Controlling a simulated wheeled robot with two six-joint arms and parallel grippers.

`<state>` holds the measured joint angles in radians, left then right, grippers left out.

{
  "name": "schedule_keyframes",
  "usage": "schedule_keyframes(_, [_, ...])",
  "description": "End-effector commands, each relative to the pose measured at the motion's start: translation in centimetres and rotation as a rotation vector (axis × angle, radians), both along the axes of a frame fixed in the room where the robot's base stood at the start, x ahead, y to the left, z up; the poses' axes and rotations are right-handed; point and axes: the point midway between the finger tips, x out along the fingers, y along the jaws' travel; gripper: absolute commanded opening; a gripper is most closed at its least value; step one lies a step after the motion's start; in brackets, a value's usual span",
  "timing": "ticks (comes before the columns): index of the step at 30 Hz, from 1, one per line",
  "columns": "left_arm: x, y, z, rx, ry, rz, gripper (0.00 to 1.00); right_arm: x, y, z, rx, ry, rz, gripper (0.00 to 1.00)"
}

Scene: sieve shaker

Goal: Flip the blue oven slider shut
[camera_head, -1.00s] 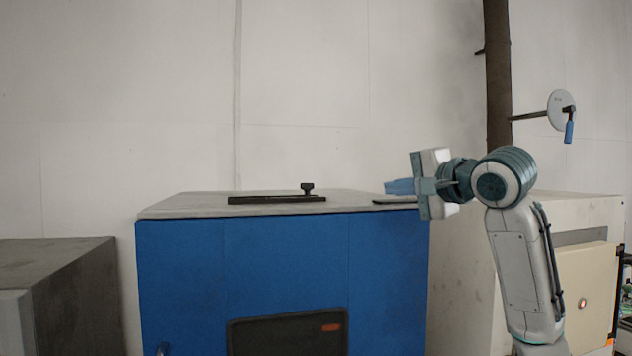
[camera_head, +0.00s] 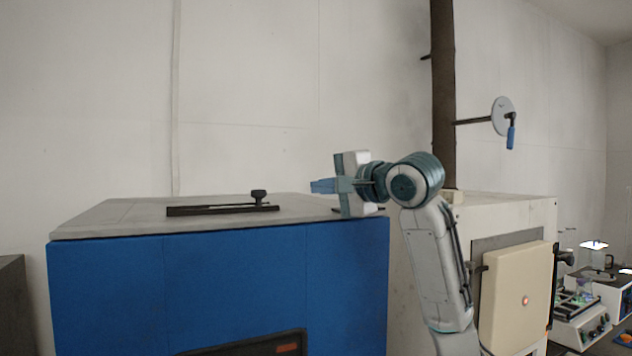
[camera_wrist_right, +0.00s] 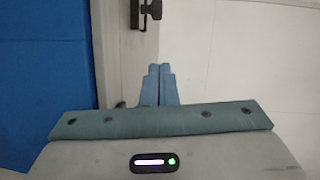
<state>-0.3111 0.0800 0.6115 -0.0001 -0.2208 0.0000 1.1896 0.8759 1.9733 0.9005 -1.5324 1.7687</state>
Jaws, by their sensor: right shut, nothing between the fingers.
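The blue oven (camera_head: 230,275) stands ahead with a grey top. Its slider is a dark rail (camera_head: 205,210) lying on the top, with an upright black knob (camera_head: 259,196) close to the rail's right end. My right gripper (camera_head: 313,186) is shut and empty above the right part of the oven top, its blue fingers pointing left. It is to the right of the knob and apart from it. In the right wrist view the shut fingertips (camera_wrist_right: 160,68) are over the oven's edge area, and a black knob (camera_wrist_right: 151,10) shows at the top. My left gripper is out of view.
A cream box-shaped unit with a door (camera_head: 515,295) stands right of the oven. Above it are a dark vertical pipe (camera_head: 443,90) and a disc with a blue handle (camera_head: 503,118). A dark block (camera_head: 14,300) is at the left.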

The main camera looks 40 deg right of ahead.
Motion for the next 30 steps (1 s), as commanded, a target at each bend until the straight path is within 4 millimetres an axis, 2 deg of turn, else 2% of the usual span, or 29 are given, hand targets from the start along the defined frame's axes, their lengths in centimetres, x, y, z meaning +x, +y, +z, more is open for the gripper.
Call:
schedule_keyframes(1, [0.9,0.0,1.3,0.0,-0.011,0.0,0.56,1.2,0.2,0.4,0.003,0.005,0.004,0.0])
schedule_keyframes(6, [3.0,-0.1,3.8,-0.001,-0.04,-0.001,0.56,4.9,0.5,0.1,0.003,0.006,0.003,0.0])
schedule_keyframes(11, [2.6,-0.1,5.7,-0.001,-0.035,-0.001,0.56,8.0,0.9,-0.2,0.003,0.004,0.003,0.0])
schedule_keyframes(18, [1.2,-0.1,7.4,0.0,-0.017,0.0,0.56,9.6,3.1,-0.9,0.0,0.001,0.003,0.0])
schedule_keyframes(30, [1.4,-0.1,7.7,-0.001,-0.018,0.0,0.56,10.0,3.6,-1.3,0.0,0.0,0.0,0.0])
